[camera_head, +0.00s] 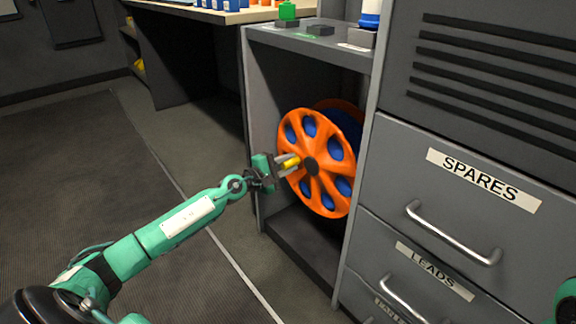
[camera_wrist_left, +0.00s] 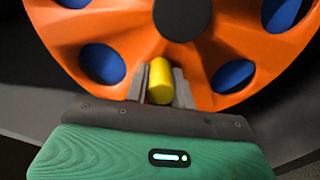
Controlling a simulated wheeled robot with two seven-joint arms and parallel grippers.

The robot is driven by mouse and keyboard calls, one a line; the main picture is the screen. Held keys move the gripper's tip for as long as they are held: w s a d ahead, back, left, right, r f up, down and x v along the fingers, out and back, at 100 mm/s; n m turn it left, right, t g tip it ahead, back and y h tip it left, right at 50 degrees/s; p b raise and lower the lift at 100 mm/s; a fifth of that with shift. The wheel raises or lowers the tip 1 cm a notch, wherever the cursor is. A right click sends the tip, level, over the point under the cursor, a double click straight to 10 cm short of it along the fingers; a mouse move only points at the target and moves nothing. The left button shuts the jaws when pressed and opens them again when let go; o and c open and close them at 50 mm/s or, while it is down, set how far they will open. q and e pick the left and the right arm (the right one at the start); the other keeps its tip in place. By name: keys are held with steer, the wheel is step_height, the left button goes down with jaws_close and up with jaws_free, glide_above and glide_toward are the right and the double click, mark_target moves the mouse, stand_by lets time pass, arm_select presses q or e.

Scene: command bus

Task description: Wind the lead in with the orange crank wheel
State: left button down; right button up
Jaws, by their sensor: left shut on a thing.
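The orange crank wheel (camera_head: 322,187) stands upright in an open grey cabinet bay in the head view, with blue showing through its round holes. A yellow handle (camera_head: 290,162) sticks out from the wheel's left side. My left gripper (camera_head: 286,166) is shut on this yellow handle. In the left wrist view the yellow handle (camera_wrist_left: 160,82) sits between the two grey fingers (camera_wrist_left: 160,86), with the orange wheel (camera_wrist_left: 215,40) right behind it. The lead itself cannot be made out. A green part of my right arm shows at the right edge; its gripper is out of view.
Right of the bay is a grey cabinet with drawers labelled SPARES (camera_head: 484,180) and LEADS (camera_head: 435,270), with protruding metal handles (camera_head: 452,236). A workbench (camera_head: 215,14) is behind. The floor at left is clear.

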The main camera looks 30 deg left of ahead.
arm_select(q)
steer(key=c, duration=1.2)
jaws_free()
steer(key=shift+o, duration=0.2)
steer(key=v, duration=1.4)
steer(key=shift+r, duration=0.1)
